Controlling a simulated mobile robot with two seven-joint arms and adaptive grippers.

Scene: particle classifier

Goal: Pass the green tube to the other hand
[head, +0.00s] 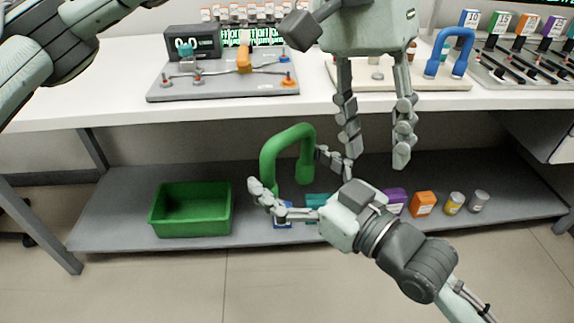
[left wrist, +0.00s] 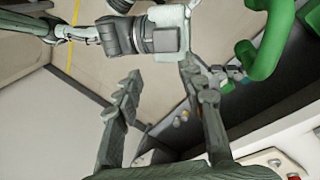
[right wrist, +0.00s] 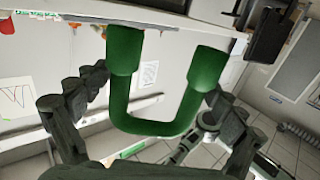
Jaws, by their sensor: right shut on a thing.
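The green tube (head: 287,148) is an arch-shaped pipe with its bend upward in the head view. It is held in front of the table, above the lower shelf. My right gripper (head: 295,176) is around its lower part, with the tube between the fingers. In the right wrist view the tube (right wrist: 152,122) shows as a U between my fingers. My left gripper (head: 376,153) hangs down to the right of the tube, open and empty. In the left wrist view the tube (left wrist: 272,45) is at the upper right, outside the spread fingers.
A green bin (head: 190,232) and several small containers, including an orange box (head: 423,204), stand on the lower shelf. The white tabletop (head: 75,105) carries a grey device board (head: 215,86), a blue arched tube (head: 452,36) and a rack at right. The table edge is close behind my left fingers.

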